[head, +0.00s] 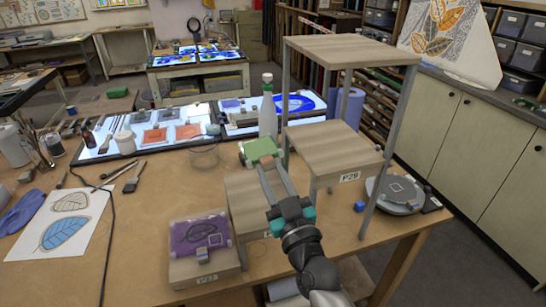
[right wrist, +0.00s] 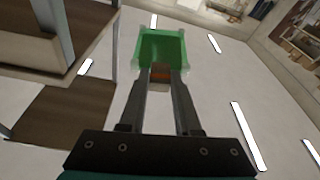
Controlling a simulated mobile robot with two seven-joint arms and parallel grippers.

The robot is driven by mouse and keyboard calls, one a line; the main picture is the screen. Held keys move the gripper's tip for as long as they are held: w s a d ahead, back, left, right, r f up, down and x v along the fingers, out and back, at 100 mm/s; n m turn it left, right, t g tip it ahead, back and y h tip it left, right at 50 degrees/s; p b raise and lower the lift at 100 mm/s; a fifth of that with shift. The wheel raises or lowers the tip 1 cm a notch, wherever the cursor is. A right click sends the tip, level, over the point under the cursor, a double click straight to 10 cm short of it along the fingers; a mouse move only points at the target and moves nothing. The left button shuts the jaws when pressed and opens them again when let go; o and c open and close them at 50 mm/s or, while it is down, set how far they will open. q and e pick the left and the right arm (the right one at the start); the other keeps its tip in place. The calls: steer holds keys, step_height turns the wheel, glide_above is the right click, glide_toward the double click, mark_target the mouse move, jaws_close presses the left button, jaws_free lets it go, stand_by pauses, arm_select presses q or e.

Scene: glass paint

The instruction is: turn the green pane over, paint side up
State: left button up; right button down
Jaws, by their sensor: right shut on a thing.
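The green pane (head: 263,147) is held out past the end of my right gripper (head: 270,167), above the far end of a wooden stand. The fingers are shut on its near edge. In the right wrist view the pane (right wrist: 163,46) is a translucent green piece at the fingertips (right wrist: 160,73), with a small orange-brown patch between them. The wrist camera looks up toward ceiling lights. I cannot tell which face carries the paint. My left gripper is not in view.
Stepped wooden stands (head: 325,145) with a tall shelf (head: 350,50) rise close on the right of my arm. A purple pane (head: 202,235) lies on a low stand at the front. A white bottle (head: 267,108) stands behind the green pane. A blue cube (head: 359,206) is at the right.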

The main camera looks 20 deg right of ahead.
arm_select(q)
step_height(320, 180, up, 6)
steer(key=p, duration=0.5)
arm_select(e)
step_height(320, 180, down, 6)
steer(key=m+b, duration=0.1)
steer(key=b, duration=0.1)
steer(key=m+g+h+b, duration=0.1)
steer(key=b, duration=0.1)
steer(key=shift+a+f+m+g+b, duration=0.1)
steer(key=shift+f+m+g+b, duration=0.2)
steer(key=shift+m, duration=0.1)
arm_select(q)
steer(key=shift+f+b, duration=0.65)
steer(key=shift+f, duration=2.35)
arm_select(e)
steer(key=shift+f, duration=0.85)
jaws_free()
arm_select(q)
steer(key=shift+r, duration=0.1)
arm_select(e)
steer(key=shift+s, duration=0.15)
arm_select(q)
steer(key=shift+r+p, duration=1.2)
steer(key=shift+p, duration=0.1)
arm_select(e)
steer(key=s, duration=0.6)
steer(key=shift+s, duration=0.35)
